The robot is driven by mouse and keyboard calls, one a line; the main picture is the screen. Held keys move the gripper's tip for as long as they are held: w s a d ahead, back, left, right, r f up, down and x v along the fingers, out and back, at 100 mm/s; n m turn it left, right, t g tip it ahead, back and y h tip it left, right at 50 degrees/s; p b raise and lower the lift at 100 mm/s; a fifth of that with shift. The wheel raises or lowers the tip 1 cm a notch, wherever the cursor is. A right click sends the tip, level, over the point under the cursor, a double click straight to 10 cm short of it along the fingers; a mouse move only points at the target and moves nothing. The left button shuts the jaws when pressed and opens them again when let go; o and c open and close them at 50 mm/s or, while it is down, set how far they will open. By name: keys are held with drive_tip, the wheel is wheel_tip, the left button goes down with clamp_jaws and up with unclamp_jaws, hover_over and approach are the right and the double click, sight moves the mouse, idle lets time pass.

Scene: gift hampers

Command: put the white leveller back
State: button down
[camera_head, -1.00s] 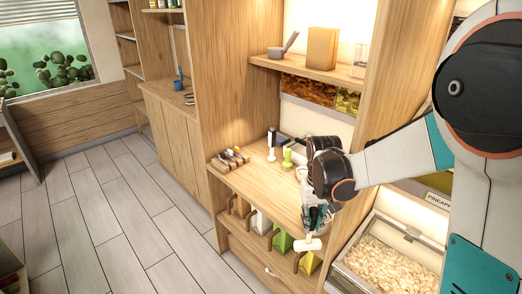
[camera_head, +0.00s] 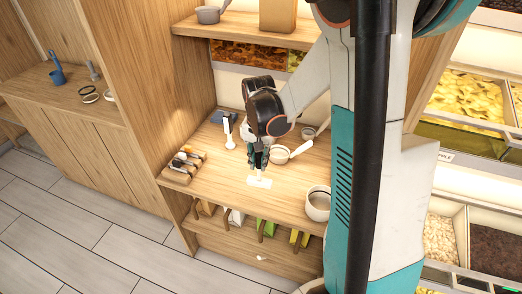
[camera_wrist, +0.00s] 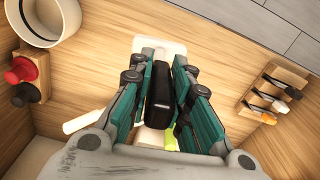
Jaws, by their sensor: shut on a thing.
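My gripper (camera_head: 258,163) points down over the wooden counter (camera_head: 225,160). It is shut on the white leveller (camera_head: 260,182), whose flat white foot is low, at or just above the counter; I cannot tell if it touches. In the wrist view the leveller's black grip (camera_wrist: 160,95) is between the fingers and its white foot (camera_wrist: 176,47) shows beyond them. Another white upright tool (camera_head: 229,130) stands behind and left of my gripper. A green piece (camera_wrist: 171,141) shows partly below the fingers in the wrist view.
A wooden rack of small tools (camera_head: 184,166) is at the counter's left. A white bowl (camera_head: 318,206) stands to the right, and a round handled pan (camera_head: 281,154) is close behind my gripper. A shelf (camera_head: 235,30) is above.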

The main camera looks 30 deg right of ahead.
sight(265, 180)
drive_tip(key=shift+s+d+r+m, duration=0.15)
drive_tip(key=shift+s+d+m, duration=0.35)
drive_tip(key=shift+d+m, duration=0.25)
drive_tip(key=shift+f+b, duration=2.55)
drive_tip(key=shift+f, duration=0.45)
drive_tip(key=shift+s+f+b, duration=0.1)
drive_tip(key=shift+f+b, duration=0.95)
drive_tip(key=shift+b, duration=0.15)
drive_tip(key=c, duration=1.4)
unclamp_jaws()
drive_tip(key=shift+r, duration=0.1)
wheel_tip(265, 180, up, 12)
drive_tip(key=shift+f, duration=0.1)
